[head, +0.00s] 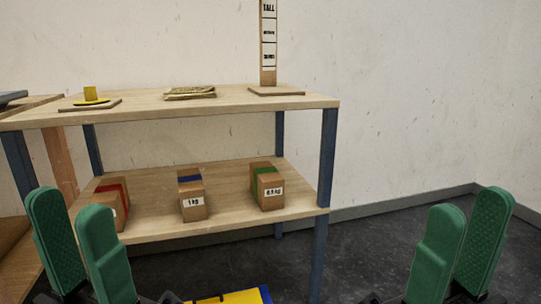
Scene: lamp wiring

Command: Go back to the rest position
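My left gripper (80,248) is at the lower left of the head view, with two green fingers spread apart and nothing between them. My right gripper (460,250) is at the lower right, also with its green fingers apart and empty. Both are in front of a two-level wooden shelf table (230,108) with dark blue legs. The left fingers overlap the lower shelf's left part in the picture. The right fingers show against the dark floor and wall. Neither gripper visibly touches anything.
On the lower shelf stand boxes with a red band (112,191), a blue band (191,193) and a green band (266,187). On top are a yellow block (90,94), a flat stack (190,93) and a height gauge (268,50). A yellow-and-blue item (235,297) shows at the bottom. The floor at right is clear.

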